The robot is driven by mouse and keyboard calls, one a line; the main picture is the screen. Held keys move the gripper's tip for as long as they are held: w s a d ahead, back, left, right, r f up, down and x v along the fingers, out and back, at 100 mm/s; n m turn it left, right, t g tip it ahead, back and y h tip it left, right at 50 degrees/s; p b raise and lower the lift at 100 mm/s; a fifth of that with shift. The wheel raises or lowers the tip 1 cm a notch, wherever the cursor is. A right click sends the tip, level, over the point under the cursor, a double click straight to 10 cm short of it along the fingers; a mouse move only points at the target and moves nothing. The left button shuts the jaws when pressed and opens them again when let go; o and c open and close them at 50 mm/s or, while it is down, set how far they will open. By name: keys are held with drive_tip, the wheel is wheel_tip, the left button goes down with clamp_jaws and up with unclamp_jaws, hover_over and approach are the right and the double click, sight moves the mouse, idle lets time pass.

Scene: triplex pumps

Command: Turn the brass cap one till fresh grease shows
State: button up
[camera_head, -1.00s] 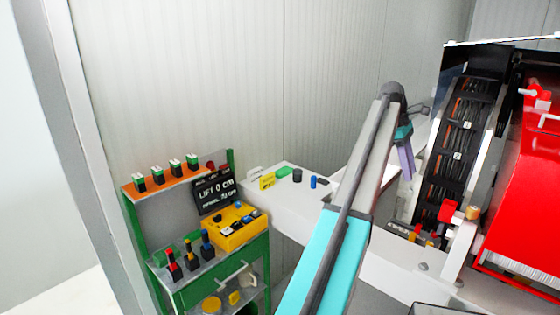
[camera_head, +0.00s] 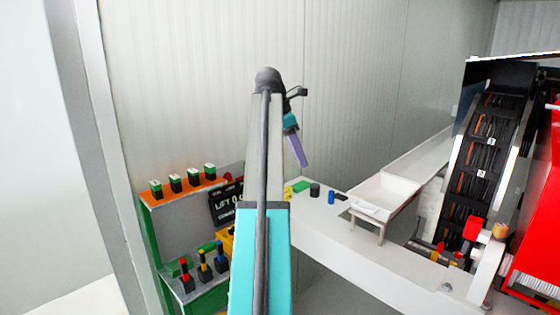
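A small tan-gold cylinder (camera_head: 500,230), which may be a brass cap, sits at the right by a white post and a red block (camera_head: 474,228). It is too small to tell whether any grease shows on it. My gripper (camera_head: 301,160), teal with purple fingers, hangs from my raised arm near the picture's middle, well left of the cylinder and apart from everything. The fingers are seen edge-on, so their gap cannot be made out.
A white bench (camera_head: 370,250) carries a green block (camera_head: 301,187), a black cylinder (camera_head: 315,190), a blue cylinder (camera_head: 331,197) and a white trough (camera_head: 385,190). A green rack (camera_head: 150,240) with an orange shelf stands left. A black cable panel (camera_head: 485,155) and red machine (camera_head: 540,220) stand right.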

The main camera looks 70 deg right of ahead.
drive_tip(key=w+a+r+n, duration=0.1)
drive_tip(key=w+a+n, duration=0.1)
drive_tip(key=w+a, duration=0.3)
drive_tip(key=w, duration=0.3)
drive_tip(key=shift+a+n+t+h+b, duration=0.3)
drive_tip(key=shift+h, duration=0.1)
drive_tip(key=shift+r, duration=0.1)
drive_tip(key=shift+c, duration=0.6)
